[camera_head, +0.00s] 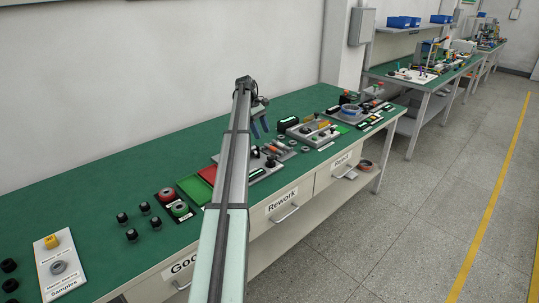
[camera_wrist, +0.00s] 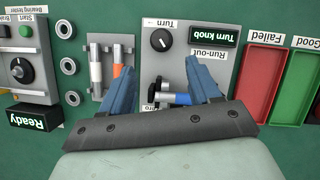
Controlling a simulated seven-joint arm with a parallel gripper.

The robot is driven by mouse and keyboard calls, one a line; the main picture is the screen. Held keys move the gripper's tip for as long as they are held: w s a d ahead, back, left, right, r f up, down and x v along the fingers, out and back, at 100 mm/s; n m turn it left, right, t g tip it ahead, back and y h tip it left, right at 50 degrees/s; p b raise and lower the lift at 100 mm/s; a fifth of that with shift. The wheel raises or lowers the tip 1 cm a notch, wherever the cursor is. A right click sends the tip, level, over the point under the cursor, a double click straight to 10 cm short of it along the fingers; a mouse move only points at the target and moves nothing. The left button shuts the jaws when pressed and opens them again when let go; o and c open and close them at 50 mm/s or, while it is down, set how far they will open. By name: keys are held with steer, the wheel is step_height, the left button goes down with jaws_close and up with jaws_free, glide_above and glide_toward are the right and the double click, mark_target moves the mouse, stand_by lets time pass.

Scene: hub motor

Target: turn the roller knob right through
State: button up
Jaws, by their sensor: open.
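The round black knob (camera_wrist: 160,40) sits under the label "Turn" on a light grey run-out panel (camera_wrist: 148,62). It has a pale pointer mark. Beside it, a dark display (camera_wrist: 212,33) reads "Turn knob" in white. A horizontal roller with a blue part (camera_wrist: 182,99) lies lower on the panel, partly hidden by my fingers. My gripper (camera_wrist: 156,72) is open, its blue fingers apart and nothing gripped. The knob stands beyond the fingertips, between their lines and apart from them. In the head view my gripper (camera_head: 259,126) hangs over the bench, its arm hiding part of the panel.
Red (camera_wrist: 261,85) and green (camera_wrist: 301,92) trays lie right of the panel. A rack (camera_wrist: 107,80) with white and orange cylinders and several grey rings (camera_wrist: 68,66) stand left. A bearing tester (camera_wrist: 30,60) is farther left. Green bench top (camera_head: 110,165) is mostly clear toward the wall.

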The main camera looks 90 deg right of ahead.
mark_target(270, 156)
steer(key=x, duration=1.1)
steer(key=shift+a+f, duration=0.1)
steer(key=shift+f, duration=0.2)
steer(key=c, duration=1)
steer(key=shift+s+d+m+t+y, duration=0.1)
steer(key=shift+m+t+y, duration=0.1)
steer(key=shift+m, duration=0.35)
steer(key=shift+d+m+t+y, duration=0.1)
steer(key=shift+m+t, duration=0.1)
steer(key=shift+m, duration=0.35)
steer(key=shift+m+t+y, duration=0.3)
steer(key=shift+m, duration=1)
steer(key=o, duration=1)
steer(key=shift+a, duration=0.1)
